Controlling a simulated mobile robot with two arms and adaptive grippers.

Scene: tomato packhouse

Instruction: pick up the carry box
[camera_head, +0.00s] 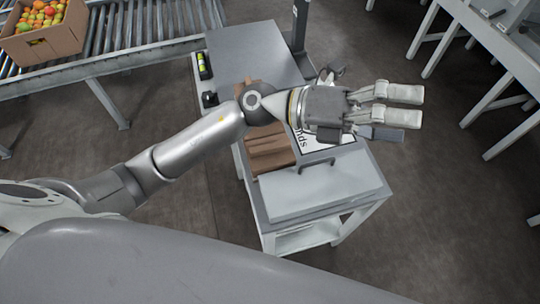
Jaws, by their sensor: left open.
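A pale grey flat-topped box (325,190) with a dark arched handle (316,162) sits at the near end of the grey work table; it looks like the carry box. My left gripper (402,113) is open and empty. It appears above the table's right side, past the box's far edge in the picture, with its fingers pointing right. It does not appear to touch the box; its height above it is hard to tell. My left arm hides part of the table. My right gripper is out of view.
Brown pieces (267,148) and a partly hidden printed sign (332,140) lie beside the box. A dark upright post (299,28) stands behind the table. A roller conveyor (135,62) carries a carton of tomatoes (60,42). White stands (495,55) are right; floor between is clear.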

